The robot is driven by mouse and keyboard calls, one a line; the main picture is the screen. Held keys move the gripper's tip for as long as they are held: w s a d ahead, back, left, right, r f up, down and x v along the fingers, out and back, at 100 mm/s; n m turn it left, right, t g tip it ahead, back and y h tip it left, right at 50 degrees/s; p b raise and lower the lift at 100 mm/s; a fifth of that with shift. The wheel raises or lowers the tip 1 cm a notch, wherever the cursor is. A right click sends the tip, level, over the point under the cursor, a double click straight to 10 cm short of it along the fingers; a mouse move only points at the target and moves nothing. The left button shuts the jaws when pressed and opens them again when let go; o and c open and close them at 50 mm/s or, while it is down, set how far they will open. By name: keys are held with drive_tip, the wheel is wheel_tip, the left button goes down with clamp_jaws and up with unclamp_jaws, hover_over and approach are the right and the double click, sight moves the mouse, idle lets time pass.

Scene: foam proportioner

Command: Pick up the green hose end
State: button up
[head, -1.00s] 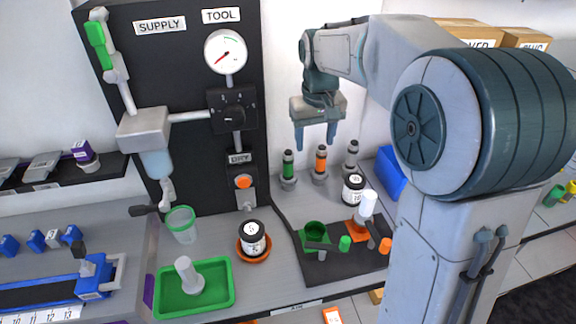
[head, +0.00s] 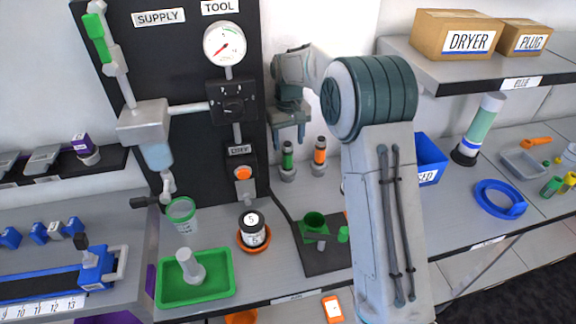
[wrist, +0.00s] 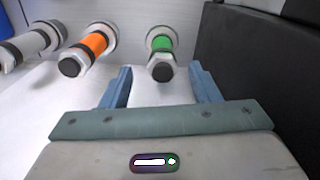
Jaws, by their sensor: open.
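The green hose end (head: 287,156) stands upright in a grey holder at the back of the bench, beside the black panel. In the wrist view the green hose end (wrist: 162,45), a green band with a dark tip, lies ahead of my gripper and between the lines of its fingers. My gripper (head: 288,136) hangs fingers-down at the green hose end in the head view. In the wrist view my gripper (wrist: 160,85) is open with nothing between its blue fingers.
The orange hose end (head: 320,151) stands just right of the green one; a grey one (wrist: 30,45) shows farther left in the wrist view. The black panel (wrist: 255,60) is close on the right there.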

sight(288, 157)
drive_tip(key=shift+s+a+f+p, duration=0.1)
drive_tip(key=shift+f+p, duration=0.55)
drive_tip(key=shift+f, duration=2.8)
drive_tip(key=c, duration=1.2)
